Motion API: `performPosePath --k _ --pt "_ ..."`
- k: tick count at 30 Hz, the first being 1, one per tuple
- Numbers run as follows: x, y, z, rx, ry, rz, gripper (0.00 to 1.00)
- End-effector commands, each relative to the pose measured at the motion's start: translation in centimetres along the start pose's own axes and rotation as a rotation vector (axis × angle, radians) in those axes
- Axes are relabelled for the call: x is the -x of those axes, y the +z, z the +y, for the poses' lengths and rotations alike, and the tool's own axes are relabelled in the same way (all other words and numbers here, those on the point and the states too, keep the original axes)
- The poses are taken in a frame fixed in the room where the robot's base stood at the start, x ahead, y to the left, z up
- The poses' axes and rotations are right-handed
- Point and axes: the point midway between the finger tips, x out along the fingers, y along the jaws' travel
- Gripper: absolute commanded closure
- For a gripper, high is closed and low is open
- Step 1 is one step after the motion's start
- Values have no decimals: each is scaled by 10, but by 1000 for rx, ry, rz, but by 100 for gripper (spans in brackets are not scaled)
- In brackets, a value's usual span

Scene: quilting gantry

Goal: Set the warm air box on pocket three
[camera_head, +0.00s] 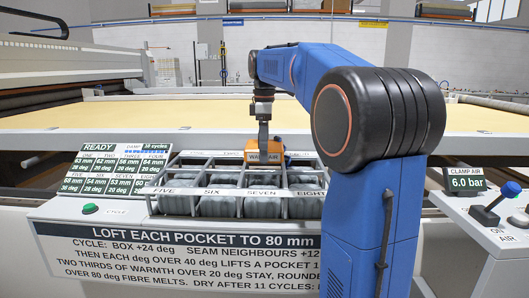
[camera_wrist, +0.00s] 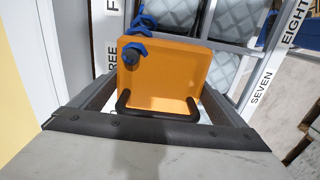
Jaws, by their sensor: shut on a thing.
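The warm air box (camera_head: 264,151) is orange with a dark label on its front. My gripper (camera_head: 263,136) is shut on it from above. In the wrist view the orange box (camera_wrist: 165,75) fills the middle, with a black handle at its near side and blue fittings at its upper left. The box is over the back row of the pocket frame (camera_head: 187,205), in line with the SEVEN label. In the wrist view a partly covered label ending in "REE" (camera_wrist: 112,60) shows beside the box. The box hides the pocket under it; I cannot tell whether it touches the frame.
Grey quilted pockets (camera_head: 263,207) fill the front row, labelled FIVE to EIGHT. A READY readout panel (camera_head: 115,168) and green cycle button (camera_head: 90,208) are at left. A clamp air display (camera_head: 466,183) and blue lever (camera_head: 485,216) are at right. Pale fabric (camera_head: 120,113) spreads behind.

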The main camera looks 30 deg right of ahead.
Motion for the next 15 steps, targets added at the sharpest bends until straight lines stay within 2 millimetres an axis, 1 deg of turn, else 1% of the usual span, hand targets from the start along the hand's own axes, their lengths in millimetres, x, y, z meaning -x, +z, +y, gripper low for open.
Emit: performPosePath --k 1,4,15 --pt "-7 0 -1 0 -2 -1 44" --pt "-16 0 -1 0 -1 0 44" --pt "-19 0 0 0 0 0 44"
